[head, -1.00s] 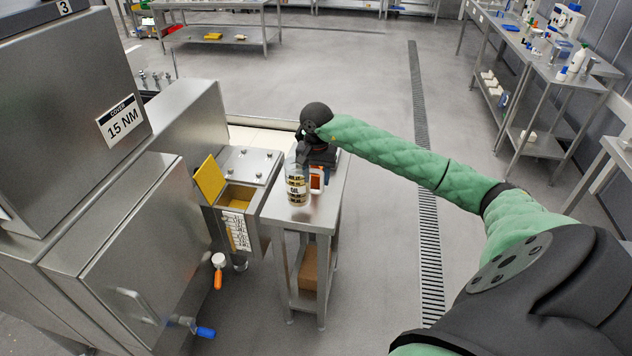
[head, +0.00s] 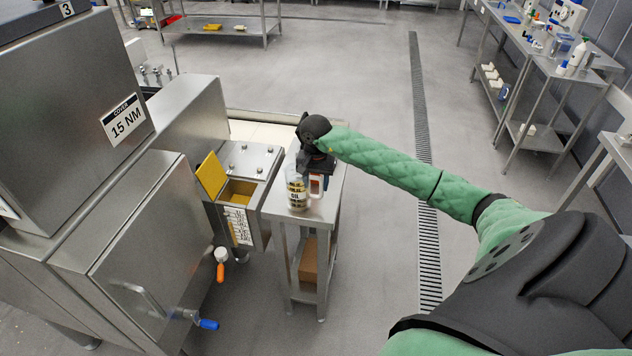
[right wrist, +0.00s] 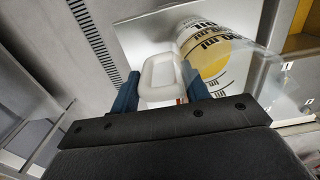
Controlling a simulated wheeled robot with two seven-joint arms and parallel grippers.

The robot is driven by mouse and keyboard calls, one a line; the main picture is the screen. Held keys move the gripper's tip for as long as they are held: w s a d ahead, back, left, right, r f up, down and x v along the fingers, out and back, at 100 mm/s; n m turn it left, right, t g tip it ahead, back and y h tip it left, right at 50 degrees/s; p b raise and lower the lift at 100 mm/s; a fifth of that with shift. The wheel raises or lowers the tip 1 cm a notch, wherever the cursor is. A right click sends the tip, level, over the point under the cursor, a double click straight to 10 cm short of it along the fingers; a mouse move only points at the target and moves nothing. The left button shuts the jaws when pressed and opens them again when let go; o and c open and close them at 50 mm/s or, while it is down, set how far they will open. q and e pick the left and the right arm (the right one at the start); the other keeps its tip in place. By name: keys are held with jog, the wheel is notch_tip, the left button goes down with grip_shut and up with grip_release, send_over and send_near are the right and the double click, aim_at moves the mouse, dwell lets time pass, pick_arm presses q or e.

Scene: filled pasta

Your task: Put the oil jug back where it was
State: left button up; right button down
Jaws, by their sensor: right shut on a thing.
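The oil jug (head: 297,192) is a clear vessel with black lettering and yellow oil low inside. In the head view it is upright at the small steel table (head: 330,208), near its left front edge. The right wrist view shows its body (right wrist: 212,58) and its white handle (right wrist: 161,76). My right gripper (head: 318,172) is shut on the handle, with one blue finger on each side in the right wrist view (right wrist: 166,92). I cannot tell whether the jug's base touches the table top. My left gripper is not in view.
Left of the table is a steel machine with an open yellow-lidded box (head: 238,192). Orange (head: 220,272) and blue (head: 208,324) handles stick out of the machine front. A cardboard box (head: 308,262) sits on the table's lower shelf.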

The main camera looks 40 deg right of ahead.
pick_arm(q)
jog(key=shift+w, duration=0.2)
pick_arm(e)
jog(key=c, duration=1.1)
grip_release()
jog(key=shift+f, duration=0.1)
jog(key=shift+c, duration=0.2)
jog(key=o, duration=0.4)
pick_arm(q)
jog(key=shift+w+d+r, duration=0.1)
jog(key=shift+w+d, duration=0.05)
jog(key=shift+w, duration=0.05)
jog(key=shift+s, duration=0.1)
